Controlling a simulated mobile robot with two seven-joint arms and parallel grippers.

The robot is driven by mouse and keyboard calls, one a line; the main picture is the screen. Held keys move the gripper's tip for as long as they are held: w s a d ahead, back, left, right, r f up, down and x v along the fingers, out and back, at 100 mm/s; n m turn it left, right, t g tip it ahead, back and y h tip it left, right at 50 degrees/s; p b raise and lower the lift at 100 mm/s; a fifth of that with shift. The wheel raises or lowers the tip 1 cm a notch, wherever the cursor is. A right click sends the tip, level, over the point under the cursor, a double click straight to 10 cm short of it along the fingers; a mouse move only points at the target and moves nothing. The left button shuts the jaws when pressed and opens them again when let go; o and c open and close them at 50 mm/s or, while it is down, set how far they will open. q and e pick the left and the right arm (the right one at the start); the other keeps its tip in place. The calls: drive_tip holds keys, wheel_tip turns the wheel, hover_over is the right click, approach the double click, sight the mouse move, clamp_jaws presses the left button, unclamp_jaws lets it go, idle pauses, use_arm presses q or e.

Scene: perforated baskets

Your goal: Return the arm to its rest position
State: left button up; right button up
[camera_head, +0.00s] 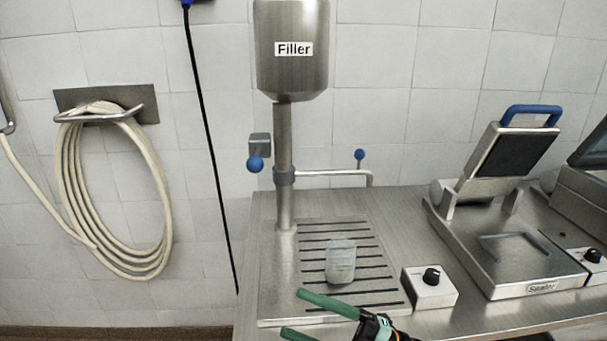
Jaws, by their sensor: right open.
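My right gripper (291,313) is low in the head view, in front of the counter's front part. Its two green fingers point left and are spread apart, with nothing between them. A clear plastic cup (341,262) stands upright on the slotted drip grate (300,238), just above and right of the fingertips in the picture. The cup is apart from the fingers. Something pale seems to be in it, but I cannot tell what. My left gripper is not in view.
The filler (292,75) rises on a post behind the grate, with a side spout (335,173). A knob box (430,288) sits right of the grate. An open sealer (515,245) stands further right. A coiled hose (115,195) hangs on the left wall.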

drive_tip(key=w+d+f+m+t+h, duration=0.1)
drive_tip(key=d+f+m+t+h, duration=0.95)
drive_tip(key=m, duration=0.75)
drive_tip(key=s+d+f+m+g+h, duration=0.3)
drive_tip(key=s+f+m+h, duration=0.1)
drive_tip(key=s+f, duration=0.4)
drive_tip(key=s+d+f+m+g+h+p, duration=0.1)
drive_tip(key=s+d+f+m+g+h, duration=0.1)
drive_tip(key=s+f, duration=0.6)
wheel_tip(320, 180, down, 5)
drive_tip(key=shift+s+d+f+m+g+h, duration=0.15)
drive_tip(key=shift+d+m+g+h, duration=0.25)
drive_tip(key=shift+m+g+h, duration=0.55)
